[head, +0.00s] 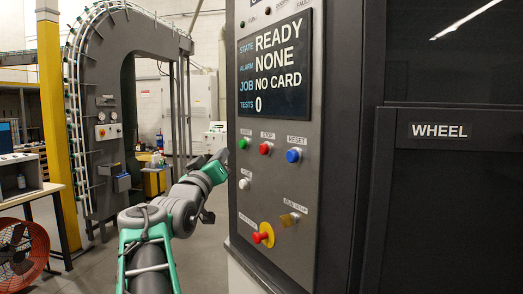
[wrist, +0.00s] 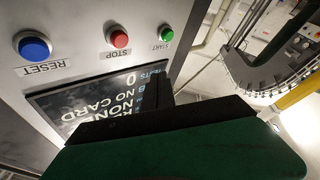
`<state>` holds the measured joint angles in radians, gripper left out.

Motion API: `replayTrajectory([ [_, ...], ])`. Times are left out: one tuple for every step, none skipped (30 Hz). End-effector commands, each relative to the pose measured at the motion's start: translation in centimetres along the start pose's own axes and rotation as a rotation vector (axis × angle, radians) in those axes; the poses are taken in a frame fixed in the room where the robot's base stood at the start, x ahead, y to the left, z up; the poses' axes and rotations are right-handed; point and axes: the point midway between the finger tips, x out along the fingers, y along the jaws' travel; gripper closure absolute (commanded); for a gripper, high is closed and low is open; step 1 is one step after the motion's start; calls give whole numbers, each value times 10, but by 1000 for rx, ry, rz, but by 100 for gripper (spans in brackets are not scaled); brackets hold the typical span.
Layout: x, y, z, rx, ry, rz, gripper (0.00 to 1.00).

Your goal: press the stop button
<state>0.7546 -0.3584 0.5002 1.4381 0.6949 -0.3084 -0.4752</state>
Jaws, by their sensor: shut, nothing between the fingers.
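The stop button (head: 265,148) is a red round button under a STOP label on the grey control panel (head: 250,205). It sits between the green start button (head: 243,143) and the blue reset button (head: 293,155). My gripper (head: 221,157) is just left of the panel in the head view, near the start button. In the wrist view, the panel is upside down and the stop button (wrist: 119,39) is at the upper middle. The shut, dark fingers (wrist: 158,92) overlap the display there, apart from the stop button in the picture. No button is hidden in that row.
The display (head: 276,70) reads READY, NONE, NO CARD and 0. Below the button row are a white button (head: 244,184), a key switch (head: 290,219) and a red mushroom button on yellow (head: 264,235). Left stand a conveyor arch (head: 92,130) and an orange fan (head: 20,255).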

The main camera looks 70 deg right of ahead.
Motion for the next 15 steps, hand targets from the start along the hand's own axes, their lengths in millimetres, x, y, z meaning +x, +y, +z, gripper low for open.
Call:
replayTrajectory([
  [1,1,0,0,0,0,100],
  [2,1,0,0,-1,0,100],
  [3,3,1,0,-1,1,100],
  [5,4,2,0,-1,1,100],
  [7,6,3,-1,-1,2,100],
  [10,8,5,-1,-1,2,100],
  [13,11,6,-1,-2,2,100],
  [16,13,8,-1,-2,2,100],
  [20,16,11,-1,-3,2,100],
  [23,19,14,-2,-4,2,100],
  [27,21,16,-2,-4,1,100],
  [31,24,19,-3,-3,2,100],
  [34,26,21,-3,-3,1,100],
  [38,28,24,-2,-4,1,100],
  [41,32,26,-1,-4,0,100],
])
